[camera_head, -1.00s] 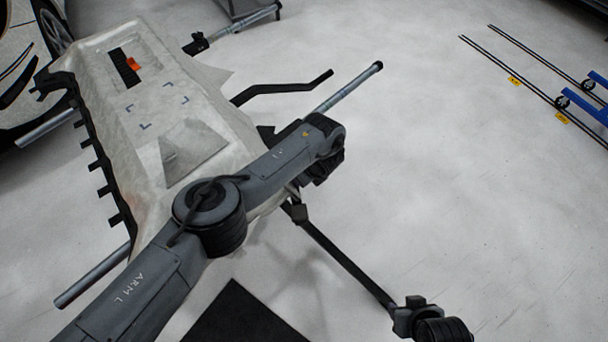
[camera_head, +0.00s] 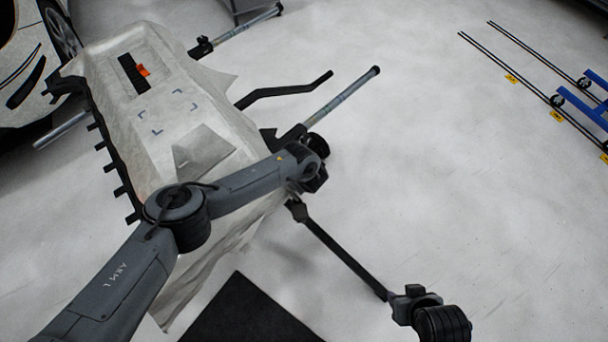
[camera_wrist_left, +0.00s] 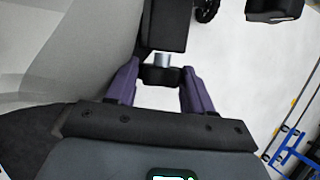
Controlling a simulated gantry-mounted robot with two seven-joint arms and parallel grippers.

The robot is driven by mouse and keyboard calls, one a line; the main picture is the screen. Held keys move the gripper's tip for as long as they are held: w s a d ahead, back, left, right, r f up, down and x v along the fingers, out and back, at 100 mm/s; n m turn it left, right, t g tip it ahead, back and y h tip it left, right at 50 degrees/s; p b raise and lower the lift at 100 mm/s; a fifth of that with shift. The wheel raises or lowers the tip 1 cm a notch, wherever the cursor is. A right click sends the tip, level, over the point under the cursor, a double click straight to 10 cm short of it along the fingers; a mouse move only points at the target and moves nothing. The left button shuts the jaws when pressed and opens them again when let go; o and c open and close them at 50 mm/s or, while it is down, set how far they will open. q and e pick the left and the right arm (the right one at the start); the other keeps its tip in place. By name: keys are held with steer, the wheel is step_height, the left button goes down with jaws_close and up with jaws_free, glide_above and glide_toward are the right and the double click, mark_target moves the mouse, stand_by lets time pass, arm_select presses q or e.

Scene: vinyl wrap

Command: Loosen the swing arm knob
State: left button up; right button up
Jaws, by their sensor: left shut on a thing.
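A black knob (camera_wrist_left: 160,76) on a short metal stem (camera_wrist_left: 162,59) sits between my left gripper's two purple fingers in the left wrist view. The stem comes out of a dark block (camera_wrist_left: 168,25). My left gripper (camera_wrist_left: 160,84) is shut on this knob, its fingers on either side. In the head view my left arm's wrist hides the knob and most of the gripper. A long black bar (camera_head: 345,252) runs below the wrist to a clamp-like joint (camera_head: 412,303). My right gripper is not in view.
A pale-covered frame (camera_head: 150,85) with an orange-marked slot stands left. A metal pole (camera_head: 345,95) and a bent black bar (camera_head: 290,90) stick out right. A dark mat (camera_head: 245,310) lies at the bottom. Open floor extends right toward the rails (camera_head: 520,75).

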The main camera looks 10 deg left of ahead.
arm_select(q)
steer(key=o, duration=1)
steer(key=p+v, duration=0.5)
steer(key=v, duration=0.6)
steer(key=shift+f, duration=0.1)
